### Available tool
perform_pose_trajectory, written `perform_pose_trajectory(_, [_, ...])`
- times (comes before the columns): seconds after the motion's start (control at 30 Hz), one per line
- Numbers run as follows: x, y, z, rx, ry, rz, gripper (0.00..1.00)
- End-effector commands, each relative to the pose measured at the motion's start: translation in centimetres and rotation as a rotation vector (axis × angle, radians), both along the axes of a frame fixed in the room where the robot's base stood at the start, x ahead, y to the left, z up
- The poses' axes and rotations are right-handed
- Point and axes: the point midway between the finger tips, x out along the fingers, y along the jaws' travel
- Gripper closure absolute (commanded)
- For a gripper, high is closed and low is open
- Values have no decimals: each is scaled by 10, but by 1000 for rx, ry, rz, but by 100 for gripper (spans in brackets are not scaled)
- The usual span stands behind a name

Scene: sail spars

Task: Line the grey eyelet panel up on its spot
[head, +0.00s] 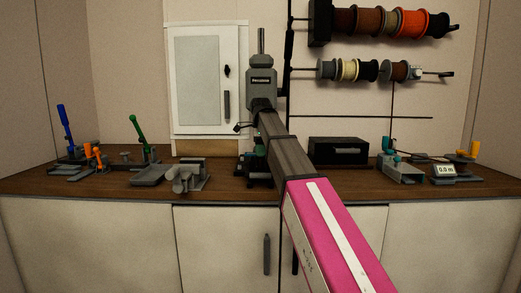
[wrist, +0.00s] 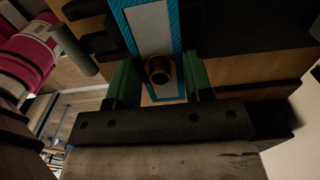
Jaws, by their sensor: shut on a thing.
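In the wrist view, the grey panel (wrist: 148,25) with blue striped edges runs away from me between the green fingers of my gripper (wrist: 160,72). A round brass-coloured eyelet or ring (wrist: 159,69) shows on it, midway between the fingers. My gripper is shut on the panel; the exact contact is dark and hard to see. In the head view my arm covers this area, and I cannot make out the panel or its spot there.
A grey press-like device (head: 261,88) stands upright at the back of the brown worktop (head: 110,188). A grey clamp-like fixture (head: 187,178) is left of my arm. A black box (head: 338,151) and a teal-and-grey fixture (head: 400,168) are on the right. Spools (head: 390,22) hang above.

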Motion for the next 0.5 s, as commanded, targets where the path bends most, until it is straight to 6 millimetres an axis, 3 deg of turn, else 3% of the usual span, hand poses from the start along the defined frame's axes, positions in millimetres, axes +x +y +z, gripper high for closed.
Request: perform_pose_trajectory(0.5, [0,0,-11,0,-1,0,70])
